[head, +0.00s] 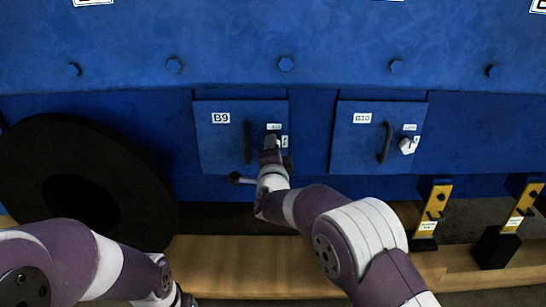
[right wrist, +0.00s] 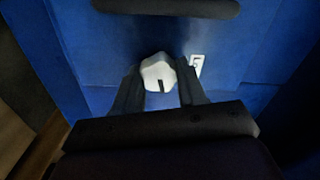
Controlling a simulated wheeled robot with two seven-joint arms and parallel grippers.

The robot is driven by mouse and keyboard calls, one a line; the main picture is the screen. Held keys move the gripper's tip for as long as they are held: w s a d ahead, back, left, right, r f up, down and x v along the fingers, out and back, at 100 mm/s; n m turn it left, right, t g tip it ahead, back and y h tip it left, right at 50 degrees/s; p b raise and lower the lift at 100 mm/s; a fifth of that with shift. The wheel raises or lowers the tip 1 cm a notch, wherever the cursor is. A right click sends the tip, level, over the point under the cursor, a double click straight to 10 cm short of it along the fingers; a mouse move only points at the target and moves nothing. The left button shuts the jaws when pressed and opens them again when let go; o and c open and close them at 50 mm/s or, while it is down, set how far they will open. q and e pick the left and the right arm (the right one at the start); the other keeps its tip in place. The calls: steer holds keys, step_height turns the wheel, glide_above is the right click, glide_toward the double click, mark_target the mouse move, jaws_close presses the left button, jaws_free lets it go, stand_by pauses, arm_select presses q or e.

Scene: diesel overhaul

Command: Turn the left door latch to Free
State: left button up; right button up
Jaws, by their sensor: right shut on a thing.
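The left door (head: 222,150) is a blue panel marked B9, and it looks closed. Its latch is a white faceted knob (right wrist: 157,70) with a dark mark on its face, seen in the right wrist view. My right gripper (head: 271,143) is at this latch, and its two fingers (right wrist: 158,88) are shut on the knob's sides. In the head view the gripper hides the knob. Small white labels sit above (head: 273,126) and right of the knob (head: 285,141); their text is too small to read. My left arm is low at the left, its gripper out of the picture.
The B10 door (head: 350,148) to the right has a dark handle (head: 384,143) and a white latch (head: 407,146). The B9 handle (head: 248,143) is close left of my gripper. A black ring (head: 135,160) stands at left. Yellow-and-black stands (head: 437,200) are at lower right.

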steer(key=shift+f+m+b, duration=0.1)
steer(key=shift+m+b, duration=0.8)
steer(key=shift+m, duration=0.3)
steer(key=o, duration=1.1)
steer(key=shift+c, duration=0.2)
steer(key=s+p, duration=0.4)
steer(key=s, duration=0.8)
steer(key=shift+s, duration=0.35)
